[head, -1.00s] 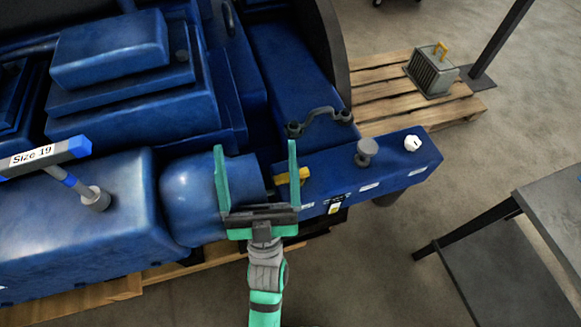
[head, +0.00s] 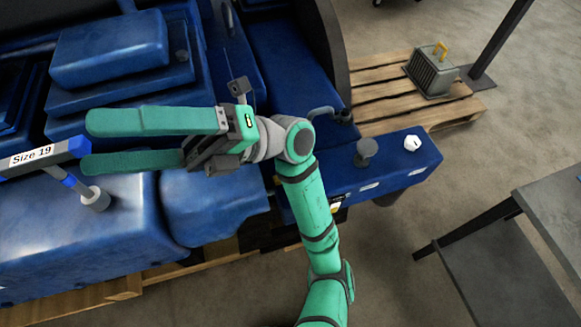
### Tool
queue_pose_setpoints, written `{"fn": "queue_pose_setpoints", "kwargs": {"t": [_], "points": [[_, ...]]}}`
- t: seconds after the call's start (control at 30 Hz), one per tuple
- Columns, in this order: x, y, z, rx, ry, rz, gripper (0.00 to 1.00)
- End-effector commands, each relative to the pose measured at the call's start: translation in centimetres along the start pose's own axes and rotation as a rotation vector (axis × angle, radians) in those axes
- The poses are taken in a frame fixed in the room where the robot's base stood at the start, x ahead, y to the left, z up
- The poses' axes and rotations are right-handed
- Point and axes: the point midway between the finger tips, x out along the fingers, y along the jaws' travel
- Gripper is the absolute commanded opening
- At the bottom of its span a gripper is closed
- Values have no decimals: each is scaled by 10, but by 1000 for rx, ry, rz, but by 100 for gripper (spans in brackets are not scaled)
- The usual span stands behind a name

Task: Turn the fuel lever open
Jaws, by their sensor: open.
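My gripper (head: 86,143) is open and empty, its green fingers pointing left above the blue engine (head: 215,210). The fingertips are near the torque wrench marked Size 19. The yellow lever on the front blue panel (head: 395,165), which looks like the fuel lever, is hidden behind my arm, so its position cannot be told. The gripper is well to the left of that spot and apart from it.
The wrench (head: 45,155) stands at the left with its socket on the engine block. A grey knob (head: 366,152) and a white hexagonal knob (head: 412,142) sit on the panel. A pallet (head: 375,75) holds a grey box (head: 430,75). A dark table (head: 545,205) is at the right.

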Motion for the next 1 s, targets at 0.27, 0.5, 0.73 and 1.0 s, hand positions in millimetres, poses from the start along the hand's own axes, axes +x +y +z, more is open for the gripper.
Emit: {"fn": "queue_pose_setpoints", "kwargs": {"t": [0.27, 0.5, 0.73, 1.0], "points": [[3, -38, -7, 4, 156, -360, 85], [-27, -77, -9, 42, 256, -738, 85], [-83, -100, -7, 106, 307, -1120, 85], [-174, -93, 0, 214, 302, -1599, 85]]}}
